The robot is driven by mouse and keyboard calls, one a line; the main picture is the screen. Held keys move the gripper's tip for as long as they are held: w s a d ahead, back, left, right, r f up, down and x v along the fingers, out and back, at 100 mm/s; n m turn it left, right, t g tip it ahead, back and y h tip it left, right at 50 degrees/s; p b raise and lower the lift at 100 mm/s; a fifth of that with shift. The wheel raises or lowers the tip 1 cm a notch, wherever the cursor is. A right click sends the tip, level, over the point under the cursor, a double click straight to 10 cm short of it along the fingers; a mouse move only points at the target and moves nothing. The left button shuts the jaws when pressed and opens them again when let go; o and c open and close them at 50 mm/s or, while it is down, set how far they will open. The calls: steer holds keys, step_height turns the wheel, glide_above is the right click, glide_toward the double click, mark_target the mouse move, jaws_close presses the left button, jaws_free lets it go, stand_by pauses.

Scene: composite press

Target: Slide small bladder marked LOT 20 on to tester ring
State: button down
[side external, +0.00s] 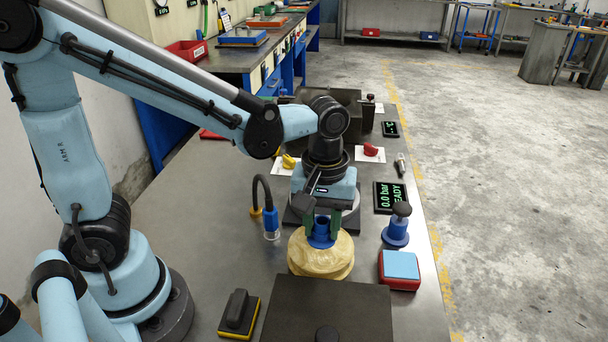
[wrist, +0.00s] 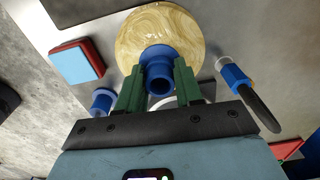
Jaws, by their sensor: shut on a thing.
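A round, tan, marbled bladder (side external: 321,262) with a blue neck (side external: 321,232) is under my gripper, in front of a dark plate. In the wrist view the bladder (wrist: 160,28) lies beyond the fingers, and its neck (wrist: 158,75) stands between them. My gripper (side external: 323,226), also in the wrist view (wrist: 157,80), is shut on the neck with its green fingers. I cannot read any lot mark. A pale ring-like part (side external: 352,203), possibly the tester ring, shows behind the gripper, mostly hidden. Whether the bladder touches the table is unclear.
A dark lidded box (side external: 300,308) stands close in front. A red-and-blue block (side external: 400,268), a blue knobbed stand (side external: 396,233) and a display (side external: 389,197) reading 0.0 bar READY are at right. A curved black tool (side external: 271,217) and a black-handled block (side external: 238,313) are at left.

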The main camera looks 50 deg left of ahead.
steer(key=shift+r, duration=1.3)
steer(key=c, duration=1.3)
jaws_free()
jaws_close()
